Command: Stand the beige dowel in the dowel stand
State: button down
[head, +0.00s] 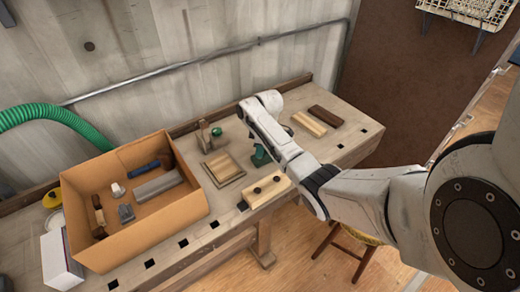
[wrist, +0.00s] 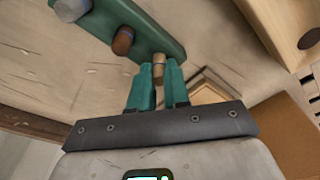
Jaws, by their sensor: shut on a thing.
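My gripper (wrist: 159,72) has teal fingers shut on the beige dowel (wrist: 158,66), whose end shows between the fingertips in the wrist view. The dowel stand (wrist: 148,30) is a long green block just beyond the fingertips. It bears a brown dowel (wrist: 123,40) and a grey-white dowel (wrist: 71,9). The beige dowel overlaps the near end of the stand in the picture; I cannot tell whether it is in a hole or above it. In the head view the teal gripper (head: 261,156) is low over the bench, and my arm hides most of the work there.
A cardboard box (head: 158,218) with tools stands on the bench at left. A square wooden tray (head: 222,167) and a pale block with dark knobs (head: 266,190) lie near my gripper. Wooden blocks (head: 309,124) lie to the right.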

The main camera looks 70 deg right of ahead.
jog(key=c, duration=1)
grip_release()
jog(key=shift+r, duration=0.15)
notch_tip(320, 180, up, 5)
jog(key=p, duration=0.5)
jog(key=shift+r+p, duration=0.35)
jog(key=shift+r, duration=0.5)
